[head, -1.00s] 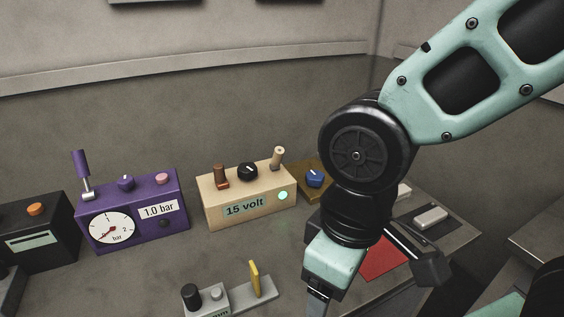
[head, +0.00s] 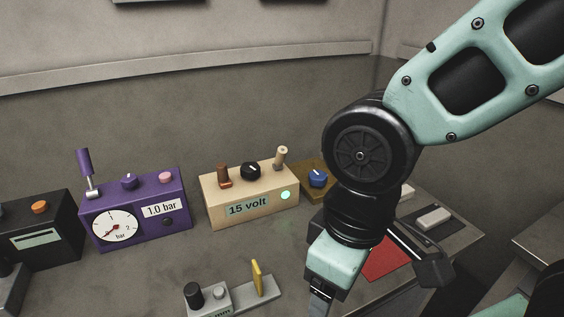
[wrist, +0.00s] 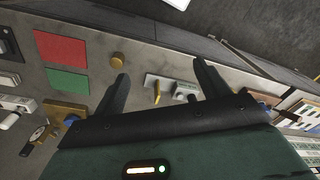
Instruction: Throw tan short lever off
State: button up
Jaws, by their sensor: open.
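The tan short lever (head: 281,157) stands up at the right end of the top of a tan box (head: 255,208) labelled "15 volt". A brown lever (head: 223,174) and a black knob (head: 250,170) share that top. A round lamp (head: 286,195) on the box front glows green. My gripper (head: 320,305) hangs low at the bottom edge of the head view, in front and to the right of the tan box, its tips cut off. In the wrist view my gripper (wrist: 160,70) is open and empty, pointing over the bench. I cannot make out the tan lever there.
A purple box (head: 135,215) with a gauge stands left of the tan box, and a black box (head: 40,235) beyond it. A brown box with a blue knob (head: 318,177) is at its right.

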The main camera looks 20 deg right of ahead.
jog(key=shift+c, duration=0.3)
jog(key=shift+f, duration=0.1)
jog(key=c, duration=0.5)
jog(key=w+a+f+m+t+y+b, duration=0.1)
jog(key=w+a+f+b, duration=0.1)
jog(key=w, duration=0.3)
jog(key=w+a+f+m+t+y+b, duration=0.1)
jog(key=w+a+f+t+b, duration=0.1)
jog(key=w+f+b, duration=0.1)
jog(key=w+f, duration=0.1)
jog(key=w, duration=0.1)
jog(key=shift+w+a+f+t+y+b, duration=0.3)
jog(key=shift+w+f+y+b, duration=0.05)
jog(key=shift+y+b, duration=0.05)
jog(key=m+t+h+b, duration=0.4)
jog(key=m+t+b, duration=0.3)
jog(key=t+b, duration=0.55)
send_near(279, 155)
jog(key=s+f+t+p, duration=0.1)
jog(key=s+f+t, duration=0.1)
jog(key=s+f, duration=0.15)
jog(key=w+p, duration=0.1)
jog(key=w, duration=0.4)
jog(key=w+d+p, duration=0.1)
jog(key=w, duration=0.5)
jog(key=w+p, duration=0.1)
jog(key=w, duration=0.5)
jog(key=shift+w+d+f, duration=0.15)
jog(key=shift+d+f, duration=0.05)
grip_shut()
